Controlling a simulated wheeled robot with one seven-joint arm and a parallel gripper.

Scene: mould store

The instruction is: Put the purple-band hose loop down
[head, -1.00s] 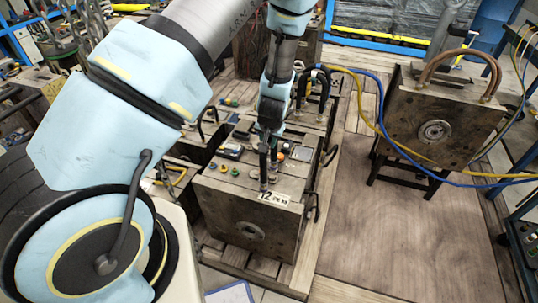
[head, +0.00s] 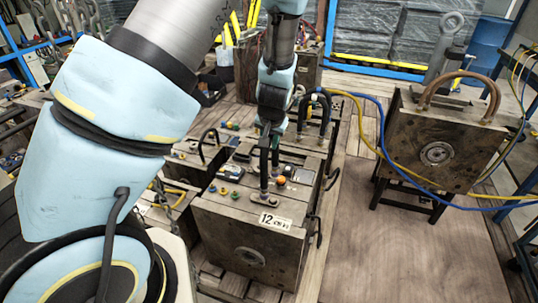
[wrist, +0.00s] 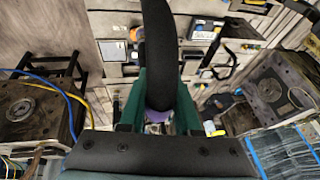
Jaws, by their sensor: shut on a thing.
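The purple-band hose loop is a thick black curved hose. In the wrist view its black arc (wrist: 158,45) rises between my green fingers, and its purple band (wrist: 158,116) shows low between them. My gripper (wrist: 158,108) is shut on the loop. In the head view my gripper (head: 271,128) is over the top of the front mould block (head: 250,240), which bears a "12" label. Dark hose (head: 264,162) shows just below the gripper. I cannot tell whether the held loop touches the block.
Coloured caps (head: 223,191) and small devices lie on the block top. Another black hose loop (head: 208,140) stands left. Blue and yellow hoses (head: 375,130) run right to a second mould (head: 436,150) on a black stand. The wooden floor (head: 400,250) at front right is clear.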

